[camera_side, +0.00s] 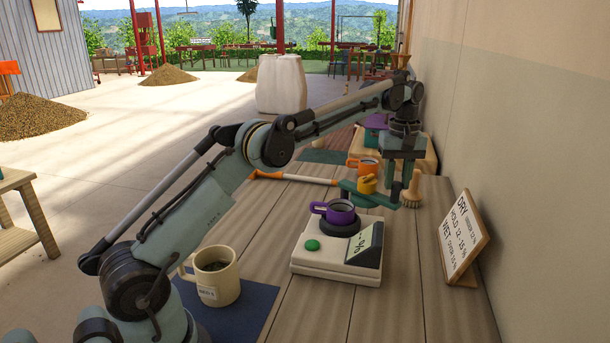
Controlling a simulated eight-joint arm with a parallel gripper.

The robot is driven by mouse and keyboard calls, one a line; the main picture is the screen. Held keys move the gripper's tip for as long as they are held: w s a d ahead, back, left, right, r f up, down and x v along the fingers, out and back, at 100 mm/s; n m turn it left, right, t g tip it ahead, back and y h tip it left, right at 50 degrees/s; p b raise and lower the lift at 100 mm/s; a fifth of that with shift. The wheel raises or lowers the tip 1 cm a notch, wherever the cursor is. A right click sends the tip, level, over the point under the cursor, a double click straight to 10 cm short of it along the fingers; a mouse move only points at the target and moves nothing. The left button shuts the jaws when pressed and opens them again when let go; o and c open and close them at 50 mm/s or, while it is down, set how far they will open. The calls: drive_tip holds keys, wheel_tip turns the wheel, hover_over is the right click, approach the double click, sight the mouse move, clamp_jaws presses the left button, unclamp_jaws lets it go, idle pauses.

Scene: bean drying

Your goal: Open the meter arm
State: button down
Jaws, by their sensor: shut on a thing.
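The cream meter (325,262) stands on the wooden table, with a green button and a tilted display on its front. A purple cup (340,212) sits on the dark round seat on its top. No separate meter arm can be made out. My gripper (364,192) is just behind and to the right of the purple cup. Whether the fingers touch the meter cannot be told.
A cream mug (215,277) stands on a blue mat (255,310) at front left. A brush (412,190) stands right of my gripper, an orange mug (369,166) behind it. A lettered sign (465,238) leans near the wall. The table's front right is clear.

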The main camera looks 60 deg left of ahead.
drive_tip(key=shift+w+a, duration=0.15)
drive_tip(key=shift+w, duration=0.2)
idle(0.4)
drive_tip(key=c, duration=0.8)
unclamp_jaws()
drive_tip(key=shift+s, duration=0.1)
